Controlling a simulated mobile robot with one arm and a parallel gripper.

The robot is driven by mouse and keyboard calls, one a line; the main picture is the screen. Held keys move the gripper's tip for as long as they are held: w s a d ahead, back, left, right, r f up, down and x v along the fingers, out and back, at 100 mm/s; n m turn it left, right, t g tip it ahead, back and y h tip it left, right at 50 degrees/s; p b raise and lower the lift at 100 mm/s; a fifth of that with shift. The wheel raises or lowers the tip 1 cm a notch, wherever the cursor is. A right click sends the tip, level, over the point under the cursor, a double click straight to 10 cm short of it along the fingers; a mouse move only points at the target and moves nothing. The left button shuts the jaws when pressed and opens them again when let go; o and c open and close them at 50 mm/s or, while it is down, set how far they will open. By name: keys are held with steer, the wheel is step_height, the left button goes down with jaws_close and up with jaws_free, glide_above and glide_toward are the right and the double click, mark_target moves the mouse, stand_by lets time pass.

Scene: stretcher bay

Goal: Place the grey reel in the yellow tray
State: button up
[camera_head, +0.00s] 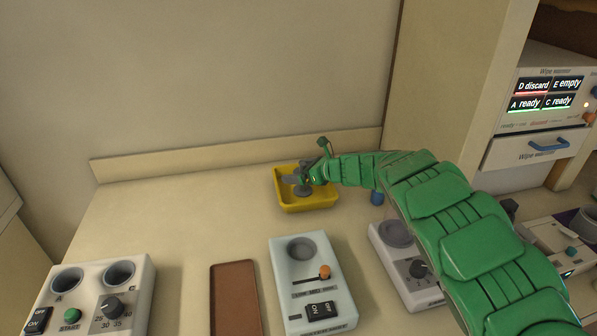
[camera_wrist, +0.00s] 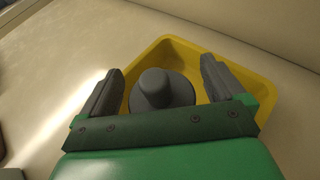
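The yellow tray (camera_head: 311,207) stands on the counter near the back wall, and it fills much of the wrist view (camera_wrist: 190,52). The grey reel (camera_wrist: 162,90), a wide disc with a narrower knob on top, is inside the tray, upright. In the head view the reel (camera_head: 303,190) is partly covered by my gripper (camera_head: 305,178). In the wrist view my gripper (camera_wrist: 160,85) has its two grey fingers apart, one on each side of the reel, with gaps between them and it.
A pale device (camera_head: 310,260) with an orange slider and a brown mat (camera_head: 236,300) lie in front of the tray. A two-cup device (camera_head: 95,290) is at front left. A dial device (camera_head: 400,262) is right, beneath my arm. Counter left of the tray is clear.

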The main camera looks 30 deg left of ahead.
steer(key=shift+r, duration=0.1)
steer(key=shift+d+r, duration=0.1)
steer(key=shift+d, duration=0.1)
steer(key=v, duration=1.1)
steer(key=shift+d, duration=0.3)
